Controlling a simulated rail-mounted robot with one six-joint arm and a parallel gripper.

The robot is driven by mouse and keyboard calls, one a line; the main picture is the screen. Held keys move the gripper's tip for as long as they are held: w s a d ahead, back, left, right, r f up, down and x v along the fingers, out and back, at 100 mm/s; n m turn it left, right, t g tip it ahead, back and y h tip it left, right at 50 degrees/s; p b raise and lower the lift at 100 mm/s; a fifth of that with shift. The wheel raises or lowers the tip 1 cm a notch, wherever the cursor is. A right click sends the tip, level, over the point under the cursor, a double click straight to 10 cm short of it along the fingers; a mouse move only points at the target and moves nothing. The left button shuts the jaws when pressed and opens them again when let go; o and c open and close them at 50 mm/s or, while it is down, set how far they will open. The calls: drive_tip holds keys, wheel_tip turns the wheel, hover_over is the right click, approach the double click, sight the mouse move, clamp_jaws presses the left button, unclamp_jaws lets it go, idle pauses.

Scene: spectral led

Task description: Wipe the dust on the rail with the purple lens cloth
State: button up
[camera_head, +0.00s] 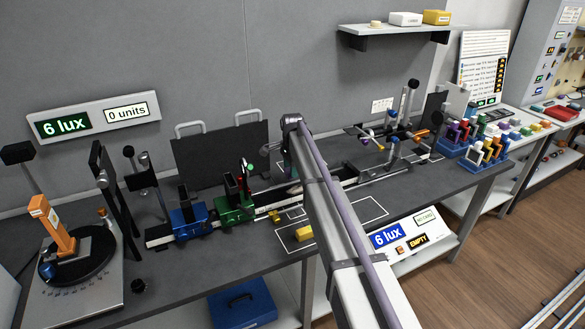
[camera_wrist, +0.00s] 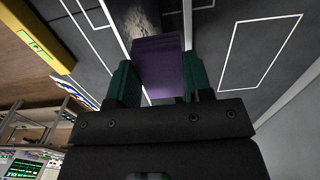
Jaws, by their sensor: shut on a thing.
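My gripper (camera_wrist: 161,72), with green fingers, is shut on the purple lens cloth (camera_wrist: 158,48) in the wrist view. The cloth sticks out past the fingertips. Ahead of it is a dark, mottled grey strip (camera_wrist: 142,18); I cannot tell whether this is the dusty rail, or whether the cloth touches it. In the head view, the long rail (camera_head: 362,177) runs along the bench. My arm hides part of it and most of the gripper.
A blue carriage (camera_head: 190,220) and a green carriage (camera_head: 234,207) stand on the rail's left part. A dark panel (camera_head: 222,155) stands behind. White outlines mark bare bench top. Posts and mounts crowd the right end.

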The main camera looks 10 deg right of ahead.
sight(295, 190)
wheel_tip(295, 190, down, 4)
drive_tip(key=b, duration=0.3)
drive_tip(key=shift+f, duration=0.2)
drive_tip(key=shift+s+d+r, duration=0.1)
drive_tip(key=shift+s+d, duration=0.15)
drive_tip(key=shift+s, duration=0.55)
drive_tip(key=shift+s+d, duration=0.2)
drive_tip(key=shift+s, duration=0.65)
drive_tip(key=shift+s+d+r, duration=0.1)
drive_tip(key=shift+s+d, duration=0.15)
drive_tip(key=shift+s, duration=0.55)
drive_tip(key=shift+w+a+f, duration=0.1)
drive_tip(key=shift+w+a, duration=0.1)
drive_tip(key=shift+w, duration=0.45)
drive_tip(key=shift+w+a, duration=0.15)
drive_tip(key=shift+w, duration=0.45)
drive_tip(key=shift+f+b, duration=0.35)
drive_tip(key=shift+f, duration=0.05)
drive_tip(key=shift+f, duration=0.2)
drive_tip(key=shift+r, duration=0.1)
